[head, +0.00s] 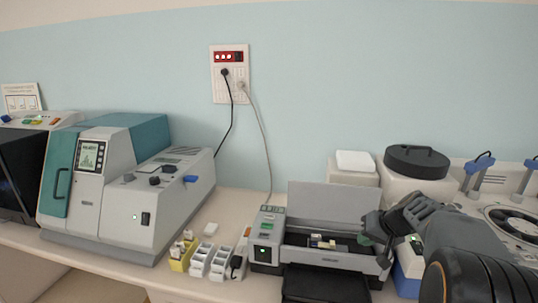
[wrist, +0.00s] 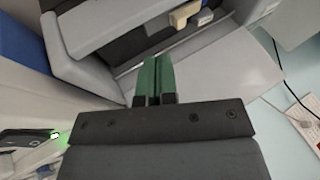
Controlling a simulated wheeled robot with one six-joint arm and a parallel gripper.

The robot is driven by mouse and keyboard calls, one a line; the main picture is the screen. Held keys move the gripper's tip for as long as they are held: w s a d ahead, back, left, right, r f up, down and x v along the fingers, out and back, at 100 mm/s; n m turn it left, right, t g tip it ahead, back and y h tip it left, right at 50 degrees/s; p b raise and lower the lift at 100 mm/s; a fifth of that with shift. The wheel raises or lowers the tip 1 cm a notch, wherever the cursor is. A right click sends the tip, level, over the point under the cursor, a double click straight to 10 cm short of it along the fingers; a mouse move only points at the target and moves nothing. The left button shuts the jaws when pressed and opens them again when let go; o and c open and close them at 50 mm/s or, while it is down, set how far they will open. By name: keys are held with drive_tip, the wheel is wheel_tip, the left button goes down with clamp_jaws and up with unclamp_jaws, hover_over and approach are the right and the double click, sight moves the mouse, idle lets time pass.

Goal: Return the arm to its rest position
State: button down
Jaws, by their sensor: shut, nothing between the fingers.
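My gripper (wrist: 155,65) shows in the wrist view with its two green fingers together and nothing between them. In the head view, my arm comes in from the lower right, and my gripper (head: 366,231) is at the right side of the grey slide machine (head: 268,254), whose lid stands open. The fingertips are small and partly dark there, and I cannot tell whether they touch the machine. Inside the open machine lie small pale and yellow pieces (head: 322,243); in the wrist view a tan piece (wrist: 184,14) shows near the top.
A large grey and teal machine (head: 140,200) stands at the left. Small white and yellow racks (head: 200,262) sit between the machines. White containers, one with a black lid (head: 416,160), stand behind my arm. A wall outlet (head: 229,75) has cords hanging down to the counter.

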drive_tip(key=s+a+n+g+h, duration=0.1)
drive_tip(key=s+a+n+h, duration=0.2)
drive_tip(key=s+a, duration=1.1)
drive_tip(key=shift+s+f+h, duration=0.15)
drive_tip(key=shift+s+h, duration=0.35)
drive_tip(key=shift+s, duration=1.3)
drive_tip(key=c, duration=1.9)
unclamp_jaws()
